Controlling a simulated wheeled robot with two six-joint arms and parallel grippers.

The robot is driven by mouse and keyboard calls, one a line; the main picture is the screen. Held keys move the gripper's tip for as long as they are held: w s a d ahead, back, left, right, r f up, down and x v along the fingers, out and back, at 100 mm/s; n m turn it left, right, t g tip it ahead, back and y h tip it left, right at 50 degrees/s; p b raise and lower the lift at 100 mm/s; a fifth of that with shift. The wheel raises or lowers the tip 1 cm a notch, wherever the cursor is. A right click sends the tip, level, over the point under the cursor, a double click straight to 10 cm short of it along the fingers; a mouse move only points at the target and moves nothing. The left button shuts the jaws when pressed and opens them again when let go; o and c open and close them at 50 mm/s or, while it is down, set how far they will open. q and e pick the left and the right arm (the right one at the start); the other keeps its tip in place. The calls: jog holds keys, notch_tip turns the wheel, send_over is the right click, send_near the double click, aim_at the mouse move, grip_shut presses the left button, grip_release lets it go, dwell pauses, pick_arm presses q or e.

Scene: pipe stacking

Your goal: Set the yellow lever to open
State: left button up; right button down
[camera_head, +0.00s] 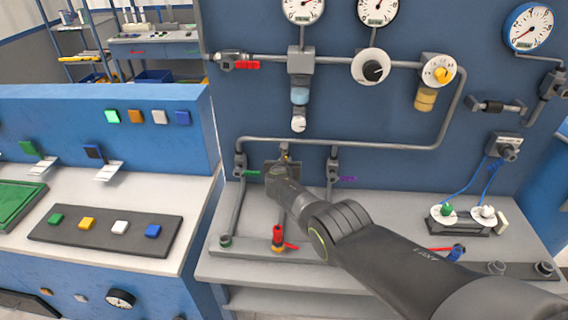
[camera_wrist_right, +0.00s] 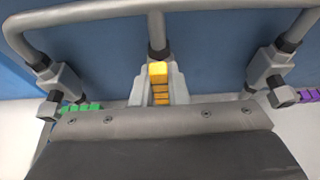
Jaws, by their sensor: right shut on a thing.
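The yellow lever (camera_wrist_right: 159,86) shows in the right wrist view, below the middle vertical pipe. It extends toward the camera between the grey fingers of my right gripper (camera_wrist_right: 160,92). In the head view my right gripper (camera_head: 284,165) is at the middle valve under the horizontal pipe and covers most of the lever. The gripper is shut on the lever. My left gripper is not in view.
A green-lever valve (camera_head: 241,169) is to the left and a purple-lever valve (camera_head: 335,175) to the right. A red valve (camera_head: 279,239) stands below on the bench. Gauges (camera_head: 378,9) and a knob (camera_head: 372,70) are on the blue panel above.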

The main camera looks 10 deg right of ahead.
jog(key=shift+s+f, duration=0.1)
jog(key=c, duration=1.4)
grip_release()
jog(key=shift+c, duration=0.2)
